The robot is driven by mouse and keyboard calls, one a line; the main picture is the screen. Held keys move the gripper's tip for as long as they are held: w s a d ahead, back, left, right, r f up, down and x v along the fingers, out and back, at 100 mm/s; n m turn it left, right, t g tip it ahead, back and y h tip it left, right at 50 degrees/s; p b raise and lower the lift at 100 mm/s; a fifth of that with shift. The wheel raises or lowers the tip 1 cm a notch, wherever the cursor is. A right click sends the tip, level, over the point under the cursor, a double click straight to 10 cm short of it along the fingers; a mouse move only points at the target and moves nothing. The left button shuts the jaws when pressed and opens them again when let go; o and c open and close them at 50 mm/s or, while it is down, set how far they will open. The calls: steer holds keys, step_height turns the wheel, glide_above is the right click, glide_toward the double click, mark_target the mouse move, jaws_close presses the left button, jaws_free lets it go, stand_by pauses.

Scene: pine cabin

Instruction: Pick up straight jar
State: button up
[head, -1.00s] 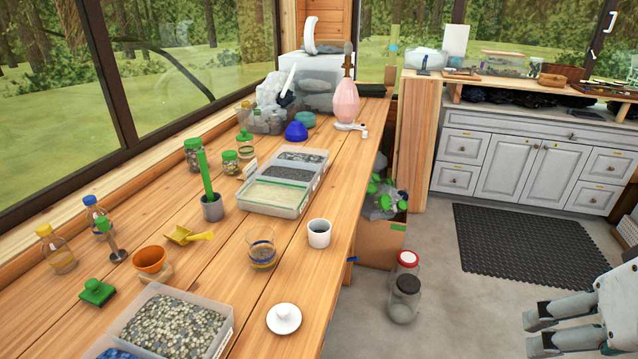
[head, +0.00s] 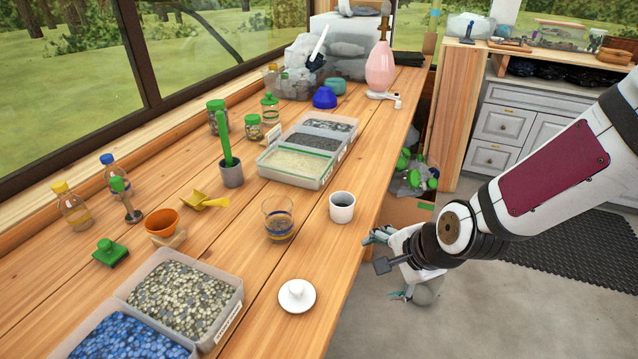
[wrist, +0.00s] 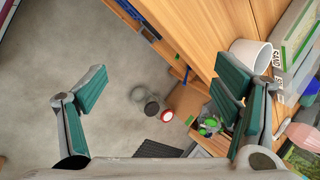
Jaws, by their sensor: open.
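My gripper (head: 388,266) is open and empty, beside the right edge of the workbench and over the floor. In the wrist view its fingers (wrist: 160,88) stand wide apart. Jars that may be the straight jar are a clear glass one (head: 279,219) with a little in its bottom, a green-lidded one (head: 218,117) at the back left, and smaller green-lidded ones (head: 253,128) and (head: 270,110). Two more stand on the floor, with a dark lid (wrist: 152,109) and a red lid (wrist: 167,115). I cannot tell which is meant.
A white cup (head: 342,208) stands near the bench edge, close to my gripper; it also shows by the right finger in the wrist view (wrist: 249,53). A white lid (head: 297,296), a divided tray (head: 290,178) and a pebble box (head: 238,302) lie on the bench. A cardboard box (wrist: 186,102) stands below.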

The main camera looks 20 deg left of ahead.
mark_target(279, 222)
steer(key=a+f+m+y, duration=0.1)
steer(key=a, duration=0.2)
steer(key=a+f+m+y, duration=0.1)
steer(key=a+m, duration=0.1)
steer(key=a, duration=0.1)
steer(key=a+m+y, duration=0.1)
steer(key=a+m, duration=0.1)
steer(key=a, duration=0.1)
steer(key=shift+f+y, duration=0.3)
steer(key=shift+f, duration=0.1)
steer(key=a+r+m+y, duration=0.1)
steer(key=a+m, duration=0.1)
steer(key=w+a+r+m+t+y, duration=0.1)
steer(key=a+m, duration=0.1)
steer(key=m, duration=0.1)
steer(key=w+a+r+m+t+y, duration=0.1)
steer(key=a+m, duration=0.1)
steer(key=shift+w+m+b, duration=0.1)
steer(key=shift+m+b, duration=0.2)
steer(key=shift+b, duration=0.1)
steer(key=shift+w+a+r+m+t+y, duration=0.3)
steer(key=shift+w+m+t, duration=0.1)
steer(key=shift+m, duration=0.2)
steer(key=b+x, duration=0.1)
steer(key=x, duration=1.2)
steer(key=shift+a+f, duration=0.2)
steer(key=shift+c, duration=0.4)
steer(key=c, duration=1.4)
